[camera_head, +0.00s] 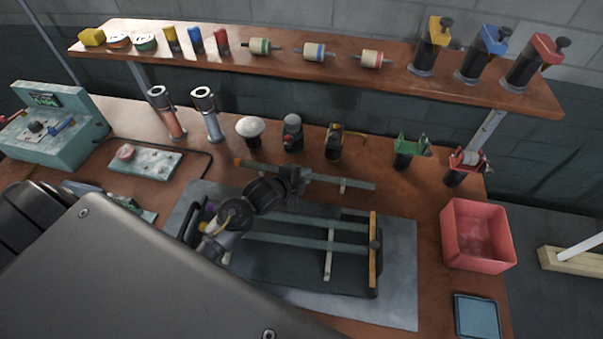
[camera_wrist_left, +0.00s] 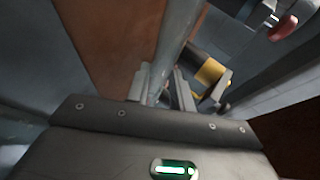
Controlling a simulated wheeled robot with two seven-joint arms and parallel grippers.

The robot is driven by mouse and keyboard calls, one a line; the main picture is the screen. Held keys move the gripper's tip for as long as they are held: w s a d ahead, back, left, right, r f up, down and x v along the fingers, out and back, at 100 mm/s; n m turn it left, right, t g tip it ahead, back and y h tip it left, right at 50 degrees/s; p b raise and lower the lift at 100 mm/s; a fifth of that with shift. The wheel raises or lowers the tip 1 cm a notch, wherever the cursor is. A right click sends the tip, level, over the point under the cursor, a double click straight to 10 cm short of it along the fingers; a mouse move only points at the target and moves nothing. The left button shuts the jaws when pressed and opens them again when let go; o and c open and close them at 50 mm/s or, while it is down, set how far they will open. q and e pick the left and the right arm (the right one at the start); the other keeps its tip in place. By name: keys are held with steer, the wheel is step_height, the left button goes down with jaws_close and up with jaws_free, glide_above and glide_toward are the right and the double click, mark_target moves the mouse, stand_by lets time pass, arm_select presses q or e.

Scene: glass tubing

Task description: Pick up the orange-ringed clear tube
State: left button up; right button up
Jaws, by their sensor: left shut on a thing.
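The clear tube (camera_head: 345,183) with an orange mark near its left end lies lengthwise behind the dark jig, looking grey-green in the head view. My left gripper (camera_head: 294,176) reaches in from the left and is at the tube's middle. In the left wrist view, the fingers of the left gripper (camera_wrist_left: 162,88) are shut on a greyish clear tube (camera_wrist_left: 177,35) that runs between them. The orange ring does not show in the wrist view. The gripper hides part of the tube in the head view. My right gripper is not in view.
The dark jig (camera_head: 290,277) with more tubes and an upright yellow-orange bar (camera_head: 373,250) sits on a grey mat (camera_head: 402,275). Several burners and holders stand behind the tube. A red bin (camera_head: 450,250) is at the right. A shelf (camera_head: 385,82) spans the back.

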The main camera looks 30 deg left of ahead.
arm_select(q)
jaws_close()
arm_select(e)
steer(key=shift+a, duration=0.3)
